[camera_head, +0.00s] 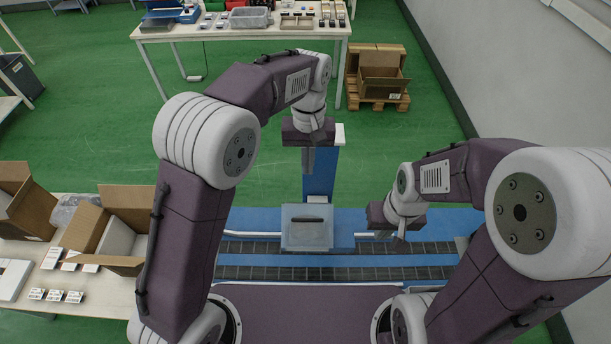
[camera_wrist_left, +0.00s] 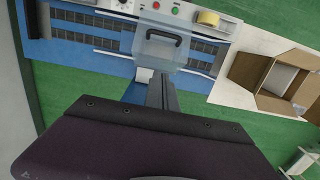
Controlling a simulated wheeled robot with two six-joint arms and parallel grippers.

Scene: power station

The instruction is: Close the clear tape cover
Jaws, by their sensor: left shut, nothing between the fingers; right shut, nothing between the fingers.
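The clear tape cover (camera_head: 306,236) is a greyish see-through panel with a black handle, over the middle of the conveyor in the head view. It also shows in the left wrist view (camera_wrist_left: 160,50), with its handle near the top; I cannot tell its exact angle. My left gripper (camera_head: 308,170) is shut and empty, on the far side of the cover, fingers pointing down. In the left wrist view its fingers (camera_wrist_left: 161,96) appear just below the cover's edge; contact cannot be told. My right gripper (camera_head: 399,243) is shut and empty, to the right of the cover above the conveyor.
The blue-framed conveyor (camera_head: 375,272) runs left to right. A yellow tape roll (camera_wrist_left: 207,18) lies beside a panel with red and green buttons. Open cardboard boxes (camera_head: 128,215) stand on the left table. Another table (camera_head: 240,31) stands behind; green floor between is clear.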

